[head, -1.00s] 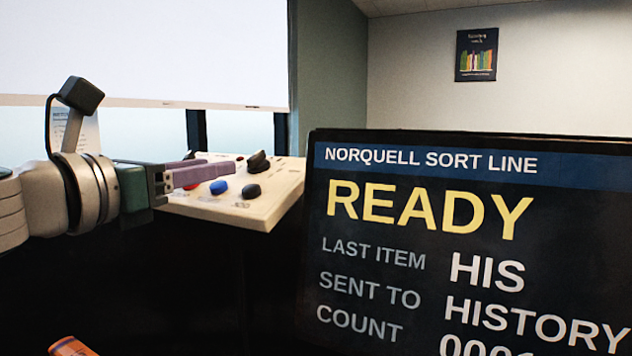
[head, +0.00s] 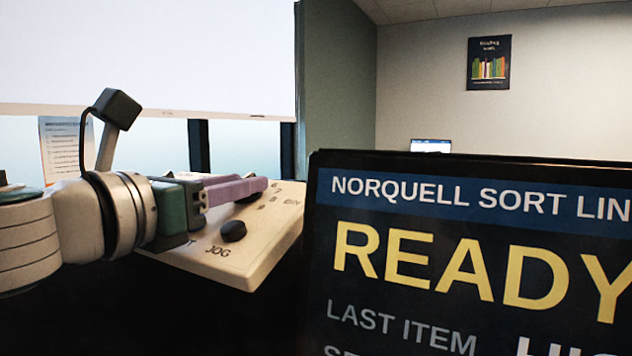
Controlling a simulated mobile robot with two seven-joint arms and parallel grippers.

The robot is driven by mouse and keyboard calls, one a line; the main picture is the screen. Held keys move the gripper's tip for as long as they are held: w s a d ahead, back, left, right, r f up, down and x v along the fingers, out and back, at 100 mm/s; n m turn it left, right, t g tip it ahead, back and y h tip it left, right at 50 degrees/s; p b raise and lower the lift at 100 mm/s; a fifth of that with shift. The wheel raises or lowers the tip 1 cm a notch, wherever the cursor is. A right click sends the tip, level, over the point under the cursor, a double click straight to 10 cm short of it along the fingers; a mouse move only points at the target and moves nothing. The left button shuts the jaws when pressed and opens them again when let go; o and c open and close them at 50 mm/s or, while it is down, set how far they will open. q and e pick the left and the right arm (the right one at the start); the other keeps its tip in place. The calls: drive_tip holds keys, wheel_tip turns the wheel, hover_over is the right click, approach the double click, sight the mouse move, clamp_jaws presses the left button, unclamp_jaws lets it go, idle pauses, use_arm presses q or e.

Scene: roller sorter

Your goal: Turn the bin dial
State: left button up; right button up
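The pale control panel (head: 250,262) stands left of centre, its top tilted towards me. My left gripper (head: 255,187) reaches in from the left, its purple fingers low over the panel top. The bin dial, a black knob at the panel's back, is mostly or wholly hidden behind the fingers. Small printed marks show to the right of the fingertips. I cannot tell whether the fingers touch the dial or how wide they stand apart. A black button (head: 233,231) marked JOG sits in front of the fingers. My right gripper is not in view.
A large black display (head: 450,240) reading READY fills the right side, close to the panel's right edge. A paper notice (head: 62,150) hangs behind my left arm. A poster (head: 489,62) and a small lit screen (head: 430,146) are far back.

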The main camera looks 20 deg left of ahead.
use_arm(q)
clamp_jaws()
drive_tip(key=shift+d+r+n+y+p, duration=0.2)
drive_tip(key=shift+n+y+p, duration=0.6)
drive_tip(key=shift+y+p, duration=0.15)
drive_tip(key=n+y+p, duration=0.2)
drive_tip(key=n+y, duration=0.1)
drive_tip(key=shift+d, duration=0.15)
drive_tip(key=n+g+y+p, duration=0.1)
drive_tip(key=n+y+p, duration=0.1)
drive_tip(key=n+y, duration=0.1)
drive_tip(key=shift+d+y, duration=0.15)
drive_tip(key=shift+y, duration=0.1)
drive_tip(key=shift+w+f+n+g+y+p, duration=0.1)
drive_tip(key=shift+n+g+y+p, duration=0.4)
drive_tip(key=shift+n+g+y, duration=0.75)
drive_tip(key=shift+n+y, duration=0.55)
